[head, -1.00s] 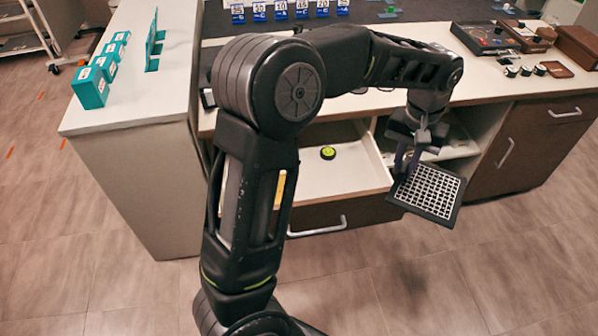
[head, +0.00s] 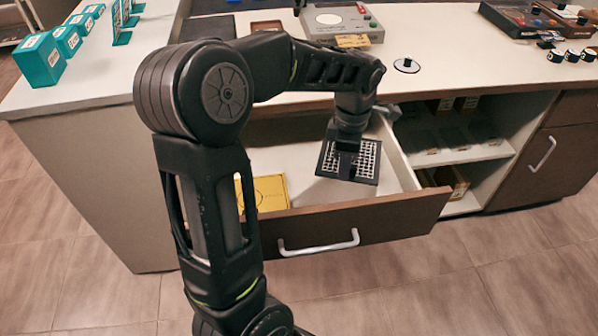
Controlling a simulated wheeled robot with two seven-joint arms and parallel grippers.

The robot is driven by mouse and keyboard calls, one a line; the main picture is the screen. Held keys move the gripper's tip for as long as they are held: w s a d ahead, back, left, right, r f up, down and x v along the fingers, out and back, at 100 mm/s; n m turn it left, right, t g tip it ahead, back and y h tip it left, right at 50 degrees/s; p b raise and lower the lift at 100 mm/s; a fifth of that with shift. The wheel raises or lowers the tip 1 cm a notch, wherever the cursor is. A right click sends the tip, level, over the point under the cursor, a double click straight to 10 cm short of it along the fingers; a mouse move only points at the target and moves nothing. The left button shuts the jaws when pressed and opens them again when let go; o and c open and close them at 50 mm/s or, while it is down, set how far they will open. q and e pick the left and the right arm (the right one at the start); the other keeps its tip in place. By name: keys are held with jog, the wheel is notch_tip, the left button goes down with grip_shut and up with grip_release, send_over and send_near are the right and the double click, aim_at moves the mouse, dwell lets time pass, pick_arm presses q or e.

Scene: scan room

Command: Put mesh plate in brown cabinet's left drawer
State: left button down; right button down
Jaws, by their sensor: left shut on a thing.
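The mesh plate (head: 367,160), a dark square frame with a pale grid, is in the head view right of centre. My left gripper (head: 348,148) is shut on it and holds it, slightly tilted, over the right part of the open left drawer (head: 320,225). The gripper hides part of the plate. I cannot tell whether the plate touches the drawer floor. The drawer belongs to the brown cabinet (head: 560,165) and has a white inside and a brown front with a pale handle. My right gripper is not in view.
A yellow box (head: 270,192) lies in the drawer's left part, partly behind my arm. An open shelf (head: 465,155) with boxes is right of the drawer. Teal boxes (head: 40,60) stand at left.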

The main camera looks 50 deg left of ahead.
pick_arm(q)
jog(key=shift+f+b, duration=0.35)
jog(key=shift+f, duration=2.1)
jog(key=shift+f, duration=0.1)
jog(key=shift+f+b, duration=0.4)
jog(key=shift+f, duration=2)
jog(key=shift+f, duration=0.2)
jog(key=c, duration=1.4)
grip_release()
jog(key=shift+o, duration=0.2)
jog(key=shift+r, duration=0.15)
